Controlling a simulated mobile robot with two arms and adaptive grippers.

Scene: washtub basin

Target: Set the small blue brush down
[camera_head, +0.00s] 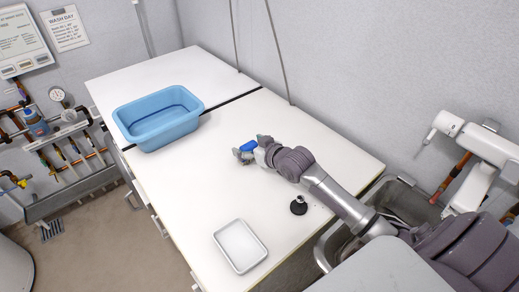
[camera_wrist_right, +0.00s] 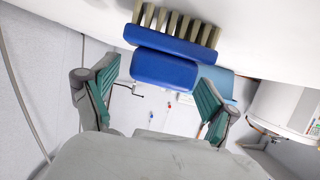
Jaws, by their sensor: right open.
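The small blue brush (camera_head: 248,146) is at the white worktop, at the fingers of my right gripper (camera_head: 252,149). In the right wrist view the brush (camera_wrist_right: 172,45) shows a blue body, a blue grip and pale bristles. The bristles point to the white surface and appear to meet it. My right gripper (camera_wrist_right: 158,80) is open, with its two green-padded fingers apart, one on each side of the grip. Gaps show between the fingers and the brush. My left gripper is not in view.
A blue basin (camera_head: 158,142) stands on the worktop (camera_head: 185,185) at the left. A white tray (camera_head: 240,247) lies near the front edge. A small black object (camera_head: 299,205) stands below my right forearm. A metal sink (camera_head: 403,202) is at the right. The worktop between basin and tray is clear.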

